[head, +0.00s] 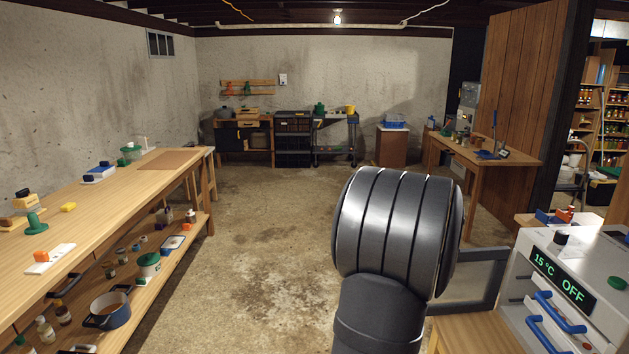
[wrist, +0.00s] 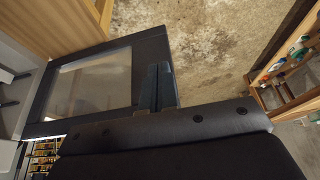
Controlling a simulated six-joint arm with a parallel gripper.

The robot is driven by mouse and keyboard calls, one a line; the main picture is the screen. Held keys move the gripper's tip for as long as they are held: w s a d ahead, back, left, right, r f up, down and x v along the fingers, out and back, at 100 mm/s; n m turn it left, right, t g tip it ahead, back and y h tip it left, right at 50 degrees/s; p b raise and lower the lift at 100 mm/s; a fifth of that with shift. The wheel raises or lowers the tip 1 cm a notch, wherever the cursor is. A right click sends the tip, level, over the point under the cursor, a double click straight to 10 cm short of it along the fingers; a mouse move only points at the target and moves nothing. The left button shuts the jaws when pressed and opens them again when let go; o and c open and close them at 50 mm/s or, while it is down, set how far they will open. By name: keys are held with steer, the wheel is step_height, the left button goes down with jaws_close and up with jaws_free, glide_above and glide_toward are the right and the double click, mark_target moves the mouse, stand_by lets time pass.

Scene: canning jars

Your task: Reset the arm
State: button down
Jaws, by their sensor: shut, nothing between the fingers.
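My gripper (wrist: 153,84) shows in the wrist view, its two dark fingers together with nothing between them. It is beside the free edge of an open dark-framed door with a glass pane (wrist: 88,92); I cannot tell whether they touch. The same door frame (head: 490,283) shows in the head view, partly hidden behind my large dark arm link. It stands open beside a white appliance (head: 605,268) whose display reads 15 °C and OFF. My gripper is hidden in the head view.
A long wooden workbench (head: 110,200) with a lower shelf of jars and pots runs along the left. Another wooden table (head: 500,168) stands at the back right. Concrete floor (head: 265,240) is clear between them. A wooden surface (head: 475,335) lies below the door.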

steer(key=w+f, duration=0.8)
steer(key=f, duration=0.1)
steer(key=s+d+r+n+y, duration=0.1)
steer(key=s+d+n, duration=0.2)
steer(key=s, duration=0.9)
steer(key=s+d+n+g+y, duration=0.1)
steer(key=s+d+n, duration=0.3)
steer(key=s+d, duration=0.6)
steer(key=s, duration=0.3)
steer(key=shift+r+y, duration=0.3)
steer(key=shift+r, duration=0.05)
steer(key=shift+s+d, duration=0.1)
steer(key=w+a+m, duration=0.2)
steer(key=w+a, duration=0.3)
steer(key=w, duration=0.2)
steer(key=w+a+f+m+h, duration=0.1)
steer(key=w+a+m, duration=0.1)
steer(key=w+a, duration=0.4)
steer(key=w, duration=0.2)
steer(key=shift+w+t+h, duration=0.3)
steer(key=shift+t, duration=0.1)
